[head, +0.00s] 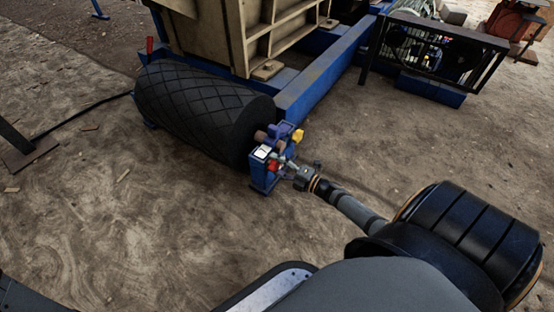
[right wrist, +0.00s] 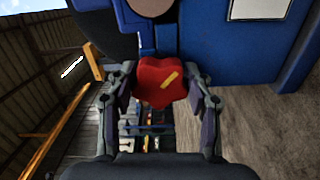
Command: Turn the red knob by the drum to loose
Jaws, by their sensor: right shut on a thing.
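The red knob (right wrist: 160,82) has a yellow mark on its face and sits on a blue bracket (right wrist: 235,45) in the right wrist view. My right gripper (right wrist: 163,95) has a finger on each side of the knob and is shut on it. In the head view the knob (head: 273,166) is small and partly covered by my right gripper (head: 284,168). The black drum (head: 200,108) with a diamond-pattern surface lies just left of the bracket. No left gripper shows clearly in either view.
A blue beam (head: 325,72) runs back from the drum beside a beige ribbed body (head: 235,35). A black mesh guard (head: 430,50) stands at the back right. A yellow part (head: 297,136) is close to my right gripper. Open dirt ground lies at the left and front.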

